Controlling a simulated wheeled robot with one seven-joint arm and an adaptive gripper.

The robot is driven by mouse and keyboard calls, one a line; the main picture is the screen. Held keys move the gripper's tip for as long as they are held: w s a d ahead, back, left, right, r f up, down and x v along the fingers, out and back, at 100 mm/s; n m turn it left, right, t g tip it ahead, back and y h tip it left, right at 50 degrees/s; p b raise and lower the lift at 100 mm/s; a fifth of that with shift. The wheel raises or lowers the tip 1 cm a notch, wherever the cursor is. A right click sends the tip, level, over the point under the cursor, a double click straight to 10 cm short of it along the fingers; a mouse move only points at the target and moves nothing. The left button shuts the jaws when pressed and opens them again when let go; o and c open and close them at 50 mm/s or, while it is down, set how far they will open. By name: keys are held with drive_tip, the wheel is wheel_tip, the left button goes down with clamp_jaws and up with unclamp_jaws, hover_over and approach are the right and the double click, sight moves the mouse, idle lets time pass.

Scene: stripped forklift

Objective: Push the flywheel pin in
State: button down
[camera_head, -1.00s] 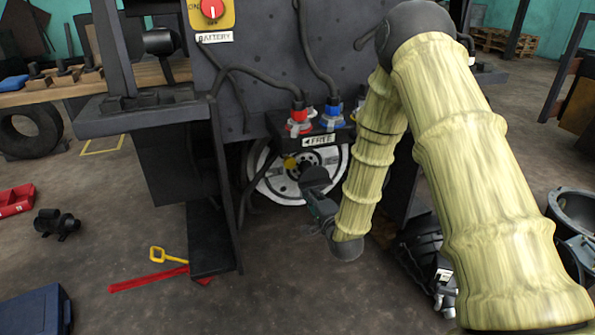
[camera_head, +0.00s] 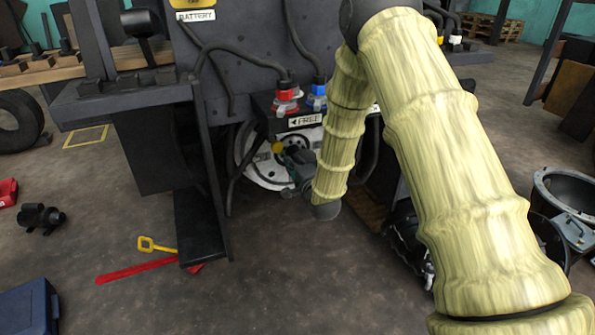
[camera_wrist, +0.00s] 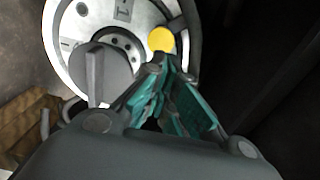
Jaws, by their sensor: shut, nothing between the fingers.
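The flywheel (camera_head: 246,165) is a pale metal disc low in the opening of the dark machine body; it also fills the upper left of the wrist view (camera_wrist: 68,52). The flywheel pin has a round yellow head (camera_head: 278,147), near the disc's upper part. In the wrist view the yellow head (camera_wrist: 161,39) sits just beyond my fingertips. My gripper (camera_wrist: 167,62) has teal-padded fingers, shut and empty, with tips right below the yellow head. I cannot tell whether they touch it. The pin's shaft is hidden. In the head view my arm covers the disc's right side.
A grey round knob (camera_wrist: 100,72) with a raised bar stands left of my fingers. A "FREE" label (camera_head: 305,120) and red (camera_head: 286,98) and blue (camera_head: 317,97) connectors sit above the flywheel. A dark plate (camera_head: 203,225) hangs to the left. Open floor lies in front.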

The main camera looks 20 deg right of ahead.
sight(282, 146)
drive_tip(key=w+b, duration=0.2)
drive_tip(key=w, duration=0.4)
drive_tip(key=shift+w+a+f, duration=0.1)
drive_tip(key=shift+w+f, duration=0.05)
drive_tip(key=shift+w, duration=0.05)
drive_tip(key=shift+w+b, duration=0.35)
drive_tip(key=shift+w, duration=0.4)
